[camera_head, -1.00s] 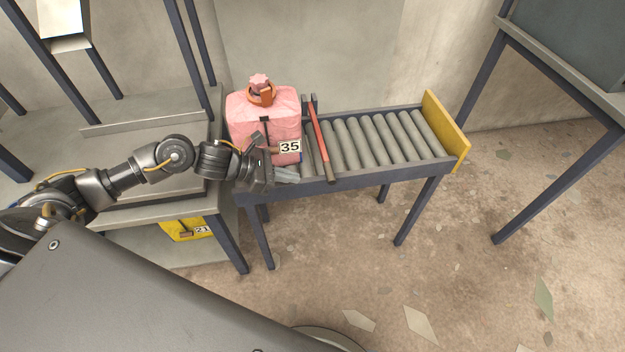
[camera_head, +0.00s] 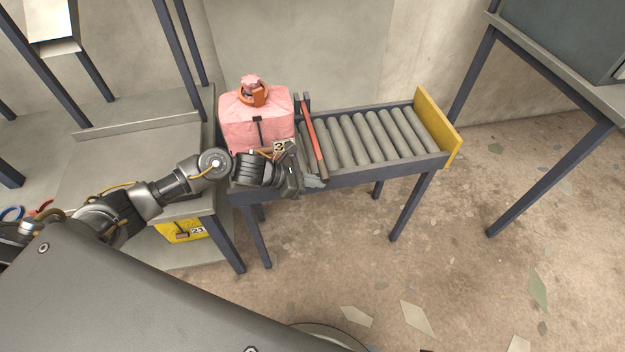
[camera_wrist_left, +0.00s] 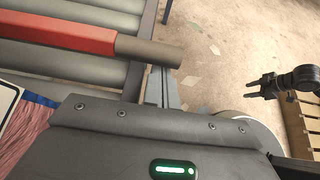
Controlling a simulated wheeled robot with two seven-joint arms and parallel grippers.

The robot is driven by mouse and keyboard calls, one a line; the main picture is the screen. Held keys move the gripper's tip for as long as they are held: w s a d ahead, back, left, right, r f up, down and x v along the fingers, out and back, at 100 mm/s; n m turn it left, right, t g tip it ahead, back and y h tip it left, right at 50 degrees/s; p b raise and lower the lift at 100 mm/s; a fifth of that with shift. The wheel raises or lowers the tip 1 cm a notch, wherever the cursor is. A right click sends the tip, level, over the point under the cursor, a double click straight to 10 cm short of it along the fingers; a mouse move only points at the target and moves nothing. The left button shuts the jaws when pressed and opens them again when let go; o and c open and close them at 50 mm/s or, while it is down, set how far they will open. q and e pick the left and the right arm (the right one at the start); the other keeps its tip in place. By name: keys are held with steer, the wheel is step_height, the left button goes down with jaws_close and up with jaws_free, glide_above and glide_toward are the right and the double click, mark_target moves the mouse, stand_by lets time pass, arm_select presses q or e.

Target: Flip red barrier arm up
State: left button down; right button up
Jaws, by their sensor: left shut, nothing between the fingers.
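My left gripper (camera_head: 315,182) is shut and empty at the conveyor's near rail, beside the barrier's near end. In the left wrist view its fingers (camera_wrist_left: 163,88) sit close to the brown grip; I cannot tell whether they touch it. My right gripper (camera_wrist_left: 256,88) shows in the left wrist view, fingers apart and empty, away from the barrier.
The conveyor's rollers (camera_head: 380,135) are clear right of the barrier, up to a yellow end plate (camera_head: 438,127). A grey table (camera_head: 130,170) stands left, with a yellow box (camera_head: 180,231) under it. Another table stands at the right. The floor in front is open.

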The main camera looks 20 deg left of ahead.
arm_select(q)
steer(key=shift+r, duration=0.1)
arm_select(e)
steer(key=shift+w, duration=0.15)
arm_select(q)
steer(key=w+a+r+p, duration=0.1)
steer(key=r+p, duration=0.1)
steer(key=r, duration=0.6)
steer(key=w+a+r+p, duration=0.1)
steer(key=w+r+p, duration=0.1)
steer(key=r, duration=0.7)
steer(key=shift+w+a, duration=0.15)
steer(key=shift+w, duration=0.1)
arm_select(e)
steer(key=s+d+f, duration=0.4)
steer(key=s+f, duration=0.4)
steer(key=s, duration=0.1)
steer(key=shift+s+d+g+h, duration=0.2)
steer(key=shift+d+g+h, duration=0.1)
steer(key=shift+g, duration=0.1)
steer(key=shift+f, duration=0.1)
